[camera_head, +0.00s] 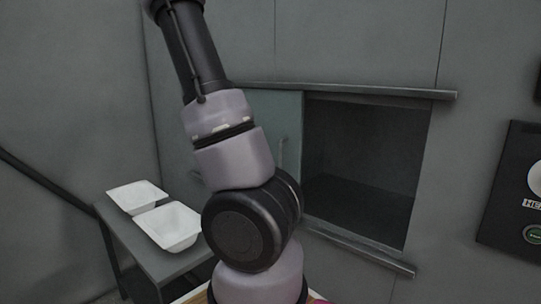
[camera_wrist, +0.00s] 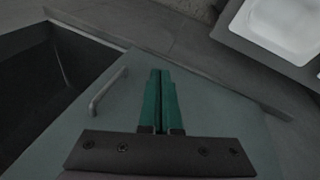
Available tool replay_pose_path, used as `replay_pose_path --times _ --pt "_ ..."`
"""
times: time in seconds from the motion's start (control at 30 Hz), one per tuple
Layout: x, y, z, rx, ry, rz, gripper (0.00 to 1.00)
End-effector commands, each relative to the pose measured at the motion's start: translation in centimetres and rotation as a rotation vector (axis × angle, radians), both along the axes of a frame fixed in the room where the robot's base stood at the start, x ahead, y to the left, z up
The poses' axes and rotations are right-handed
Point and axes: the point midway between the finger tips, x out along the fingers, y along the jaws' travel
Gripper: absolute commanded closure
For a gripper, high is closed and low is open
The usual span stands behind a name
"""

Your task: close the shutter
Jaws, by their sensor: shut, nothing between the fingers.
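The shutter (camera_head: 288,112) is a flat grey-green sliding panel on the left part of the wall opening, partly hidden by my arm in the head view. Its bar handle (camera_head: 281,153) stands near the panel's right edge. The dark opening (camera_head: 360,165) to its right is uncovered. In the wrist view, the shutter (camera_wrist: 215,108) lies behind my gripper (camera_wrist: 161,73). The green fingers are shut together and empty. The handle (camera_wrist: 108,92) is left of the fingers, apart from them. The opening (camera_wrist: 45,80) is farther left. My gripper is out of sight in the head view.
An upper rail (camera_head: 380,91) and a lower rail (camera_head: 360,246) run along the opening. White tubs (camera_head: 170,226) stand on a grey table (camera_head: 150,264) at left; one also shows in the wrist view (camera_wrist: 285,25). A dark panel with a green button (camera_head: 508,190) is on the right wall.

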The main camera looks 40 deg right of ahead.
Motion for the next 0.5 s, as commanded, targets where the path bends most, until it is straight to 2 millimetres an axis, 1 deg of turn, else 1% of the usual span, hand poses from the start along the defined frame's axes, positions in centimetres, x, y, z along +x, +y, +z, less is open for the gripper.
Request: replay_pose_path --times 0.03,0.1,0.2,0.3,0.37,0.5 --pt "0.3 -1.3 0.0 -0.067 0.038 -0.032 1.00" --pt "0.5 -2.9 0.6 -0.146 0.071 -0.070 1.00" --pt "0.7 -4.4 1.5 -0.234 0.103 -0.110 1.00" --pt "0.9 -5.2 2.2 -0.286 0.116 -0.131 1.00" --pt "0.8 -5.5 2.3 -0.301 0.121 -0.137 1.00" --pt "0.4 -6.2 1.5 -0.310 0.125 -0.141 1.00"
